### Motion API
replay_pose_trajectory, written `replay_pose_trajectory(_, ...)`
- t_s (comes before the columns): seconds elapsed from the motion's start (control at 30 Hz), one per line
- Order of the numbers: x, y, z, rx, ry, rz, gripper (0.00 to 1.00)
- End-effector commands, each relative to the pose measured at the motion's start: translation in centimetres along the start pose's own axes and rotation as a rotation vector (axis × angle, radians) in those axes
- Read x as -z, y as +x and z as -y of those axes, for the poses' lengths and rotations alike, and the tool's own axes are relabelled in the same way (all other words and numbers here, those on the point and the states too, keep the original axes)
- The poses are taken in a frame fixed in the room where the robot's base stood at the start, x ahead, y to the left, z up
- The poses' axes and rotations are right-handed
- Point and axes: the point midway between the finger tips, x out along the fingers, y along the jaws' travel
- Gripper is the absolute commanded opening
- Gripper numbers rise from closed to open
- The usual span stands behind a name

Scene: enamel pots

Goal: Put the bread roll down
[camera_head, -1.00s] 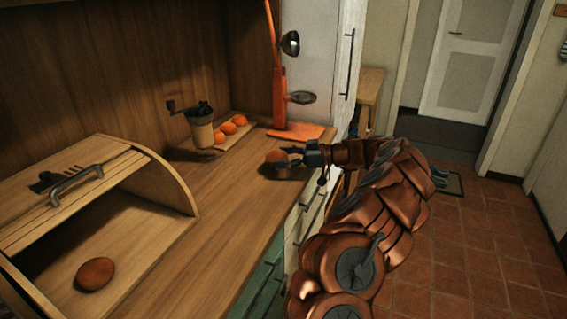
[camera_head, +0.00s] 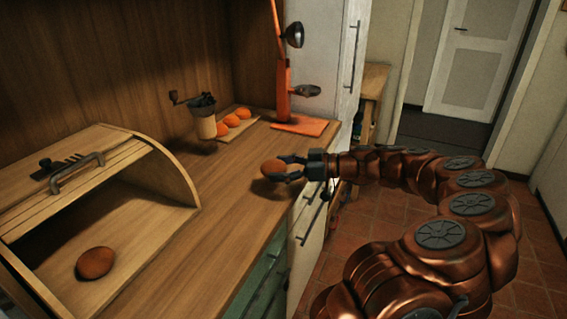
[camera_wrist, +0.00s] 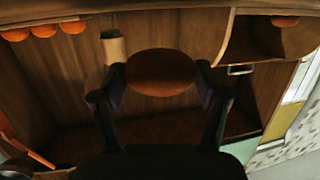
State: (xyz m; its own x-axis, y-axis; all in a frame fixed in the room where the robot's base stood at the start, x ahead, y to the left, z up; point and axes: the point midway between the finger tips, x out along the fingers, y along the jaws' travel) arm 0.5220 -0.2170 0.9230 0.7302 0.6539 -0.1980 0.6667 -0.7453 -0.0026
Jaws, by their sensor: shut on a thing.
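A brown bread roll (camera_head: 273,167) is held between the fingers of my gripper (camera_head: 287,169), over the right edge of the wooden counter (camera_head: 208,212). A shadow lies under it; it seems to be a little above the counter. In the wrist view the roll (camera_wrist: 160,72) sits between the two dark fingers of my gripper (camera_wrist: 160,82), which are shut on its sides. A second brown roll (camera_head: 95,263) lies in the open bread box (camera_head: 177,180) at the left.
A mill with a crank (camera_head: 203,119) stands at the back beside several oranges (camera_head: 232,121) on a board. An orange stand (camera_head: 300,127) is at the counter's far end. The counter between the bread box and my gripper is clear.

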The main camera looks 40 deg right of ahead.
Motion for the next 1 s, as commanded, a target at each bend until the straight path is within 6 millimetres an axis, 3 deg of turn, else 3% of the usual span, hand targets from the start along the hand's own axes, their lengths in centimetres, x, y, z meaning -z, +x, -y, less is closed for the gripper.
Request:
replay_pose_trajectory(0.2,0.2,-0.3,2.3,-0.003,-0.002,-0.001,0.4)
replay_pose_trajectory(0.4,0.2,-0.4,3.4,-0.002,-0.002,0.0,0.4)
replay_pose_trajectory(1.0,0.2,-0.6,3.4,-0.003,0.0,0.0,0.4)
